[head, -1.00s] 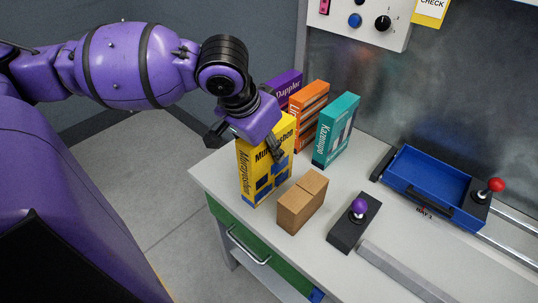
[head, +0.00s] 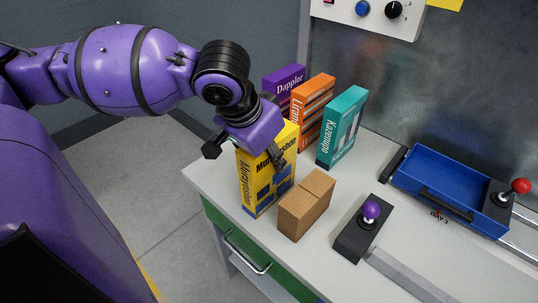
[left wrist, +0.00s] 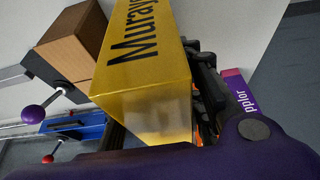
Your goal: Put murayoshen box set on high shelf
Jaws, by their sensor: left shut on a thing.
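The yellow Murayoshen box (head: 258,188) stands upright at the left front corner of the white table. My left gripper (head: 247,152) comes down from above and is shut on the upper part of this box. In the left wrist view the yellow box (left wrist: 150,85) fills the middle, between the fingers, with its printed name showing. My left gripper also shows there (left wrist: 205,95). The box's base appears to be on or very close to the table; I cannot tell if it touches. No high shelf is in view. My right gripper is not in view.
A brown box (head: 305,205) stands close to the yellow box's right. Purple (head: 284,79), orange (head: 313,108) and teal (head: 342,127) boxes stand behind. A purple-knobbed joystick (head: 362,232) and a blue tray (head: 430,185) are at right. The table (head: 300,260) has a green drawer front (head: 235,235).

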